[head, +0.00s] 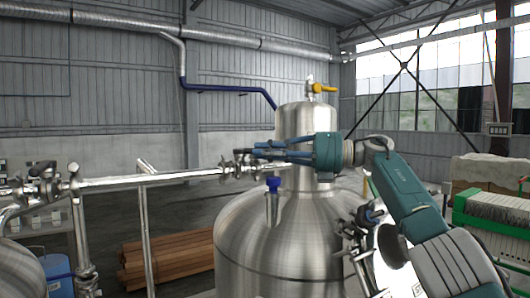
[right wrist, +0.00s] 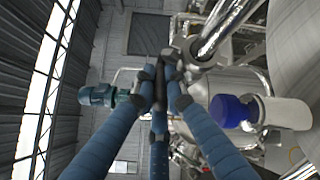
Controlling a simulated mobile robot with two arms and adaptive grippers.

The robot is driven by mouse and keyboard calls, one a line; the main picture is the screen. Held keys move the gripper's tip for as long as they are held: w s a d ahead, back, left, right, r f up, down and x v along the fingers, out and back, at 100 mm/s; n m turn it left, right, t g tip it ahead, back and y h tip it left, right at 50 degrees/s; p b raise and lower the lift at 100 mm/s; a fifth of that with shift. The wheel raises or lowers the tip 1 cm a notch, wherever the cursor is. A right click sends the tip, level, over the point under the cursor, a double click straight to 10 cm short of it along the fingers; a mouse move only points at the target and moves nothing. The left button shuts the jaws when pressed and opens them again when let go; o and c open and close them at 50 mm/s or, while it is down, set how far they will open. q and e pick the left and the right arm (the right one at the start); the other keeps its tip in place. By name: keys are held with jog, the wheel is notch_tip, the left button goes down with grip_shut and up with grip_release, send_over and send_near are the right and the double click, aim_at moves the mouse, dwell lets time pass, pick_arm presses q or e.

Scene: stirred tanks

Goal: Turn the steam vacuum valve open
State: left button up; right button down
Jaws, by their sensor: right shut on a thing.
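A metal valve (head: 232,170) sits at the right end of the horizontal steel pipe, beside the tall steel tank in the head view. My right gripper (head: 256,152) reaches in from the right, in front of the tank's neck, with its blue fingers pointing left at this valve. In the right wrist view the fingers of my right gripper (right wrist: 161,84) meet around a small dark piece, which looks like the valve's handle. The fingers hide most of it, so its turn angle cannot be told. My left gripper is not in view.
The steel tank (head: 275,243) fills the middle. A yellow-handled valve (head: 321,88) tops it, and a blue-capped fitting (head: 273,186) stands on its shoulder. The horizontal pipe (head: 150,179) runs left to another valve (head: 45,186). Wooden beams (head: 165,259) lie on the floor behind.

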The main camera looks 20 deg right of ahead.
jog(key=shift+r, duration=0.15)
jog(key=c, duration=1.8)
grip_release()
jog(key=shift+d, duration=0.1)
jog(key=shift+o, duration=0.2)
jog(key=v, duration=1.2)
jog(key=shift+c, duration=0.3)
